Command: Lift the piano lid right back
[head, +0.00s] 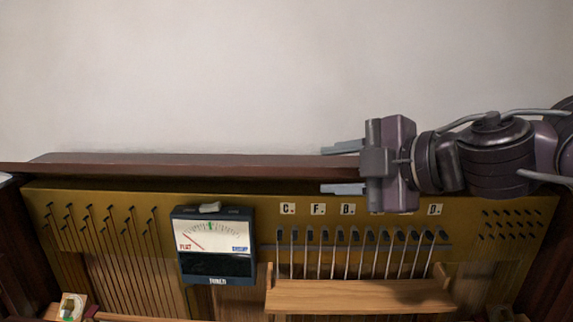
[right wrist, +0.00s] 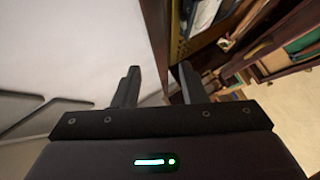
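The piano lid (head: 200,160) is a dark red-brown board. It shows as a long, thin strip along the top of the piano, against the wall. My right gripper (head: 344,168) comes in from the right, with its two fingers apart. In the head view one finger is above the lid strip and the other below it. In the right wrist view the brown lid edge (right wrist: 156,35) runs between the open fingers (right wrist: 157,86). Whether either finger touches the lid cannot be told. My left gripper is out of view.
Below the lid is the open piano interior, with a brass-coloured pin plate (head: 110,200) and strings. A tuning meter (head: 213,245) hangs in front, left of a row of hammers above a wooden rail (head: 355,296). A plain wall (head: 200,70) stands behind.

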